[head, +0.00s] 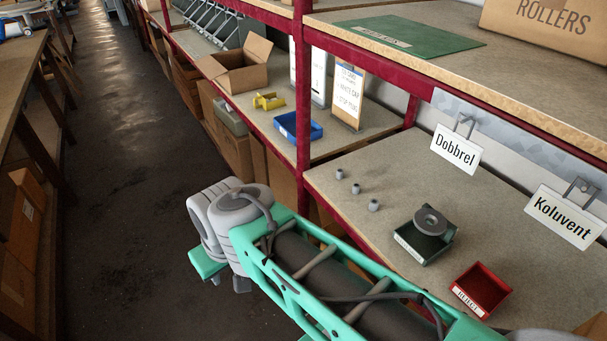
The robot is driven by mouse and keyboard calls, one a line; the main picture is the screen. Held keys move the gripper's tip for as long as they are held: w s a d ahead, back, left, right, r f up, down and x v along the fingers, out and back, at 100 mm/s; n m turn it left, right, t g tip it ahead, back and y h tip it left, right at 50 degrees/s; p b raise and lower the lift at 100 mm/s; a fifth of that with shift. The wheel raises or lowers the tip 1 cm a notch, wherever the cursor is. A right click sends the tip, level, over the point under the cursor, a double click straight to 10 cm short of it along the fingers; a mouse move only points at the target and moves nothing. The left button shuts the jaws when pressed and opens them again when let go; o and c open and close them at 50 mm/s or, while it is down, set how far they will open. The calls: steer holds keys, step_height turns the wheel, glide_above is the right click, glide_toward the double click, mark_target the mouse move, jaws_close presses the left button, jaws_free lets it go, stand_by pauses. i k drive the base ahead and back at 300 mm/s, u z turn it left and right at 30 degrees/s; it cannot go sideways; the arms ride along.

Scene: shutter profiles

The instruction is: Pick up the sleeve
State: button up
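Three small grey cylindrical pieces stand in a slanting row on the right-hand shelf: a far one (340,174), a middle one (356,188) and a near one (374,205). A dark grey ring-shaped piece (431,220) with a hole rests on a small dark green bin (412,247). I cannot tell for sure which of these is the sleeve. My teal arm crosses the lower middle of the view, in front of the shelf edge. My gripper is not in view.
A red bin labelled REJECT (465,299) stands near the shelf's front. A red post (302,100) divides the bays. A blue bin (284,128), yellow part (268,101) and open carton (240,79) lie beyond.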

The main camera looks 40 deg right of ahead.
mark_target(355, 187)
steer(key=i, duration=1.3)
steer(key=z, duration=0.55)
steer(key=i, duration=0.45)
steer(key=z, duration=0.2)
